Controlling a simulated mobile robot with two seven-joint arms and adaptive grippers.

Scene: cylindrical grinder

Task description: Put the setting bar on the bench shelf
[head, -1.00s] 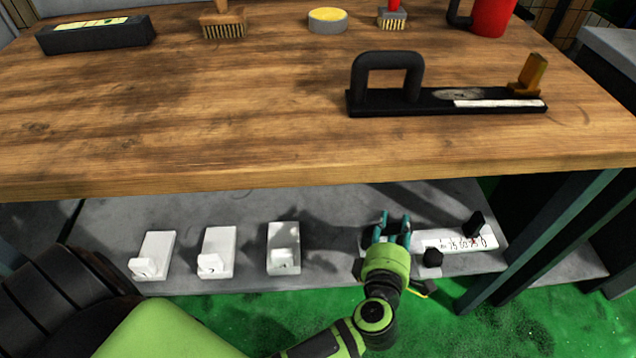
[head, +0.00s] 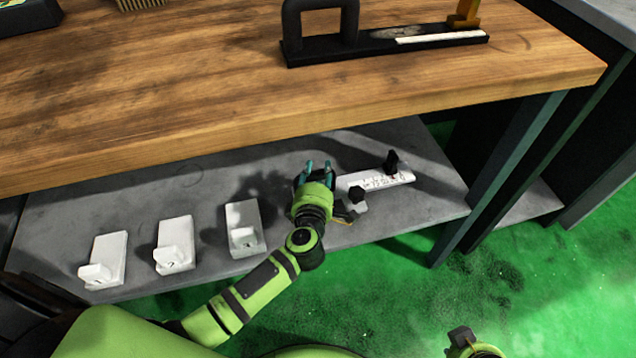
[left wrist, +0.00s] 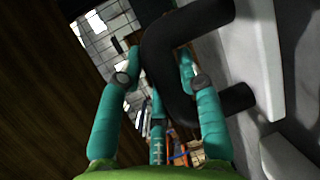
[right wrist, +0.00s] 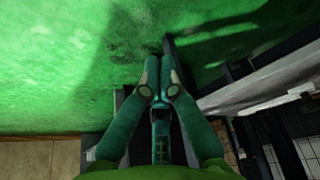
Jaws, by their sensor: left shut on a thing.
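The setting bar, a white bar (head: 380,181) with a printed scale and black knobs, is at the right part of the grey bench shelf (head: 150,184), under the bench top. It looks to lie flat on the shelf; its contact is not clear. My left gripper (head: 318,166) is at the bar's left end and hides that end. In the left wrist view my left gripper (left wrist: 158,75) is shut around a black curved handle (left wrist: 188,50), beside a white face (left wrist: 268,60) of the bar. My right gripper (right wrist: 160,78) is shut and empty, over green floor.
Three white holders (head: 107,260), (head: 175,246), (head: 243,230) stand on the shelf, left of my left gripper. A black bar with a handle (head: 370,45) lies on the wooden bench top (head: 180,100). A bench leg (head: 500,180) stands at the right.

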